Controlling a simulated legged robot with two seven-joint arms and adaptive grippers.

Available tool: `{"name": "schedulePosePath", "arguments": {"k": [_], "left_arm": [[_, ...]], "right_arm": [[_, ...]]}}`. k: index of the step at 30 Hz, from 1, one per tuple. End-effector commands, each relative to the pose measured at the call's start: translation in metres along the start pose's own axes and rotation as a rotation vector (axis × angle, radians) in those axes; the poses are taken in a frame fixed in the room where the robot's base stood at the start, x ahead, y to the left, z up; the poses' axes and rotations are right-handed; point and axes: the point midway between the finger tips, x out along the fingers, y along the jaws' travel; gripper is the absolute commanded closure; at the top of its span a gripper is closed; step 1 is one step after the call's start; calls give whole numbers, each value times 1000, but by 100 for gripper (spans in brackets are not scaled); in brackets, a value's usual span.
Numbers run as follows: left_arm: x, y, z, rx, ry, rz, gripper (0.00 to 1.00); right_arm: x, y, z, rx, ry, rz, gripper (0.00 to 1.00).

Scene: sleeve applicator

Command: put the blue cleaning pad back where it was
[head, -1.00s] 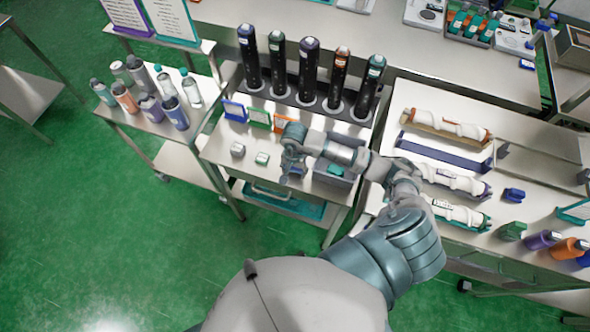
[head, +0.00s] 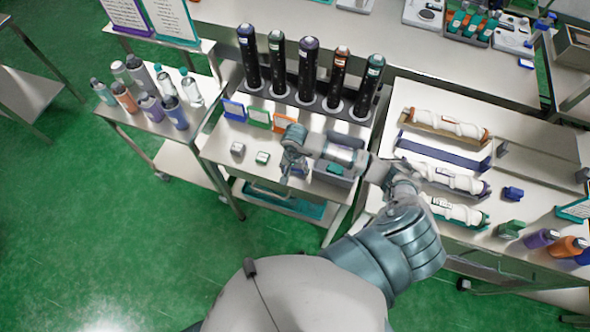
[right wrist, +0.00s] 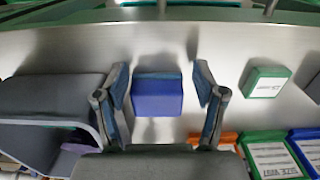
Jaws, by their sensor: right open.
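The blue cleaning pad (right wrist: 157,96) is a small block on the metal cart top (head: 215,152), in the middle of the right wrist view. My right gripper (right wrist: 160,82) is open, with one finger on each side of the pad and a visible gap to each. In the head view my right gripper (head: 293,172) points down over the front part of the cart and mostly hides the pad. A green pad (right wrist: 266,82) sits apart to one side; it also shows in the head view (head: 262,158). A pale grey pad (head: 238,148) lies farther left. My left gripper is not in view.
A grey bin (right wrist: 45,105) stands close beside the gripper, with something purple inside. Blue (head: 234,110), green (head: 259,117) and orange (head: 284,122) label cards stand behind the pads, before a rack of tall dark cylinders (head: 307,70). Wrapped rolls (head: 450,125) lie on the right table.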

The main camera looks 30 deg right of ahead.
Motion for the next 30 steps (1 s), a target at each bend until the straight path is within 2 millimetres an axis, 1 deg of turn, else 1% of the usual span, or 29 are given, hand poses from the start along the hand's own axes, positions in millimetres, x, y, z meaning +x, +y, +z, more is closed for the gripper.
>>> {"name": "schedulePosePath", "arguments": {"k": [2, 5, 12, 15, 18, 23, 30], "left_arm": [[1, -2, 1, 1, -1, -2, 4], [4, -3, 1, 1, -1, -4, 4], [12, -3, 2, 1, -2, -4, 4], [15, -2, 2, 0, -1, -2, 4], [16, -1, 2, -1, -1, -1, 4], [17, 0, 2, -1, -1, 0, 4], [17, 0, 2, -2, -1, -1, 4]], "right_arm": [[-6, 0, -2, 0, 3, -2, 30], [-22, 0, -2, -1, 5, -4, 30], [-76, 0, -2, -1, 5, -5, 30], [-95, 0, -2, 1, 4, -3, 30], [-109, 0, -1, 1, 2, -2, 30], [-120, 0, 0, 0, 1, 0, 30], [-120, 1, -1, 1, -1, 0, 30]]}}
